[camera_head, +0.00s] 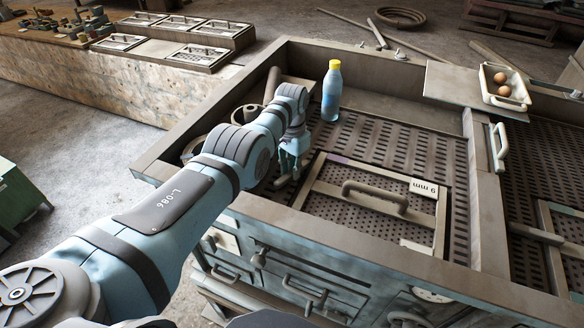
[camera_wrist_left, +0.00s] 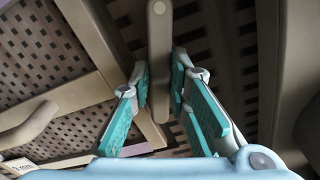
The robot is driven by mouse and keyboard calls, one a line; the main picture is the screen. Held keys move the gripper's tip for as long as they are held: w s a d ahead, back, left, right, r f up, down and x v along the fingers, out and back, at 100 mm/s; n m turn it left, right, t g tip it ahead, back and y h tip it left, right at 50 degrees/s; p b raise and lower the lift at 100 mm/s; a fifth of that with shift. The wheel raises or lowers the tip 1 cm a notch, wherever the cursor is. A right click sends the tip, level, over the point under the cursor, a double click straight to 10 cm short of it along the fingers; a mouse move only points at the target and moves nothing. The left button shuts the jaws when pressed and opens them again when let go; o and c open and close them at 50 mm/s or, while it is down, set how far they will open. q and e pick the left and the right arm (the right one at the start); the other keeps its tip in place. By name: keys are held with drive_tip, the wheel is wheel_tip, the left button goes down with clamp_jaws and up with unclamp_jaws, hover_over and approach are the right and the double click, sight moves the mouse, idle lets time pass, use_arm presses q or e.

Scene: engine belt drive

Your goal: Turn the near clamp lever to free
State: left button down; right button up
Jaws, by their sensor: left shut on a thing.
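The near clamp lever (camera_wrist_left: 160,50) is a short grey-beige bar with a round pivot cap at its upper end in the left wrist view. My left gripper (camera_wrist_left: 161,80) has its teal finger pads on either side of this bar and is shut on it. In the head view my left gripper (camera_head: 289,165) reaches down beside the left edge of the framed panel (camera_head: 312,190). There the lever is too small and covered to make out clearly. My right gripper is not in view.
The panel has a raised handle (camera_head: 375,193) and a 9 mm label (camera_head: 423,188). A blue bottle with a yellow cap (camera_head: 331,92) stands behind the gripper. Perforated floor (camera_head: 400,142) lies clear behind the panel.

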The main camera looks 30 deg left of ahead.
use_arm(q)
drive_tip(key=shift+s+f+n, duration=0.15)
drive_tip(key=shift+n, duration=0.8)
drive_tip(key=shift+s+f+n, duration=0.1)
drive_tip(key=shift+n, duration=0.85)
drive_tip(key=c, duration=1.5)
unclamp_jaws()
drive_tip(key=shift+w, duration=0.1)
drive_tip(key=shift+r, duration=0.1)
